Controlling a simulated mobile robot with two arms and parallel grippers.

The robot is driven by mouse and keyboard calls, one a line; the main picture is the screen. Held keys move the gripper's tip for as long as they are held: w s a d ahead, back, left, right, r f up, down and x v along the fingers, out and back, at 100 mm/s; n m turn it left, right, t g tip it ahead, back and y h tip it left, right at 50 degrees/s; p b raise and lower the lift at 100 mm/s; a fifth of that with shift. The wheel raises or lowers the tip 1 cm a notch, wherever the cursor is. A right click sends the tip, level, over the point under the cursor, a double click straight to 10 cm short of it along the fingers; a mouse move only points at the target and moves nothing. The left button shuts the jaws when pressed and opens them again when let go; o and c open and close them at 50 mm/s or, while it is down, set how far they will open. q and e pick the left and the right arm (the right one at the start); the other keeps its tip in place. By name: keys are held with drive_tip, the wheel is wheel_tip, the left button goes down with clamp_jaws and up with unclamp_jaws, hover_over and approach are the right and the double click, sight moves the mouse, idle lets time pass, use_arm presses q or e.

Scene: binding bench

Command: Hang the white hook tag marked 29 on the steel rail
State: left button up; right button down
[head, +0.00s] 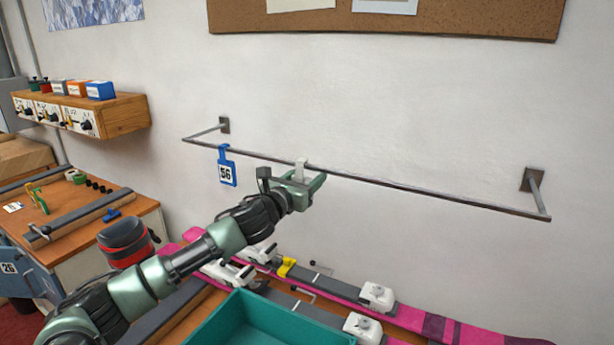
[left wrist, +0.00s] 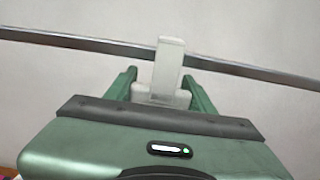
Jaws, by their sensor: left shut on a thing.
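The white hook tag (head: 301,168) is upright at the steel rail (head: 400,184), left of the rail's middle. My left gripper (head: 308,184) is shut on its lower part. In the left wrist view the tag (left wrist: 168,68) stands between the two green fingers (left wrist: 160,92), and its upper part crosses in front of the rail (left wrist: 80,41). I cannot tell whether its hook sits over the rail or only beside it. The number on the tag is not readable. My right gripper is not in view.
A blue tag marked 56 (head: 226,168) hangs on the rail to the left. Wall brackets (head: 533,180) hold the rail ends. Below are a teal bin (head: 225,318) and pink skis (head: 440,325) with bindings. The rail right of my gripper is bare.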

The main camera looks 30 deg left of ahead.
use_arm(q)
drive_tip(key=shift+f, duration=0.1)
drive_tip(key=o, duration=1.4)
